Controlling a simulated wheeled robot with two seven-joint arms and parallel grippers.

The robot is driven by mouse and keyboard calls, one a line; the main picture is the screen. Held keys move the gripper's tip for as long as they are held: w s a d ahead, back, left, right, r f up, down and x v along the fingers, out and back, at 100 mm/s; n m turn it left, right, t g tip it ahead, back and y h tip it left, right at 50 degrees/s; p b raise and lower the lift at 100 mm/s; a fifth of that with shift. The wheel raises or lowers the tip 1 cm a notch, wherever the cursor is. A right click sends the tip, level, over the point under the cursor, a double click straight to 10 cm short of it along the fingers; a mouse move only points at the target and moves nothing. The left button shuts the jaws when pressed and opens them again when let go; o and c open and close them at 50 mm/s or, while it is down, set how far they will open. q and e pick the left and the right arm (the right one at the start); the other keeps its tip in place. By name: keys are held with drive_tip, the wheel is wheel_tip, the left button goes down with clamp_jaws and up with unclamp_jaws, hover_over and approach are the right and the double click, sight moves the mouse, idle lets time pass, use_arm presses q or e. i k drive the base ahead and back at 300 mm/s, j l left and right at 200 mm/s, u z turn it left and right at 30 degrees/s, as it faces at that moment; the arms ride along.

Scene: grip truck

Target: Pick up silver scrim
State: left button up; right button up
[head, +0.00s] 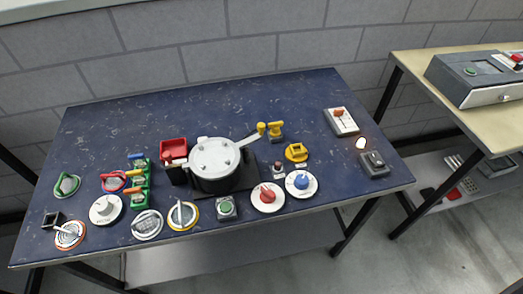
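A round disc with a silver-grey rim and a grey face (147,225), which looks like the silver scrim, lies near the front edge of the blue table (300,100), left of centre. It sits just left of a similar disc with a yellow rim (183,216). The two are very close; I cannot tell whether they touch. Neither of my grippers is in the head view.
A white dial (105,209) and an orange-rimmed disc (70,234) lie to the left. Green clamp-like blocks (140,180) stand behind. A silver pot (215,165) with a long handle is at the centre. The table's back left is clear.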

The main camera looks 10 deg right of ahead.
sight(147, 224)
drive_tip(key=u, duration=0.9)
drive_tip(key=j, duration=0.15)
drive_tip(key=k+u, duration=0.05)
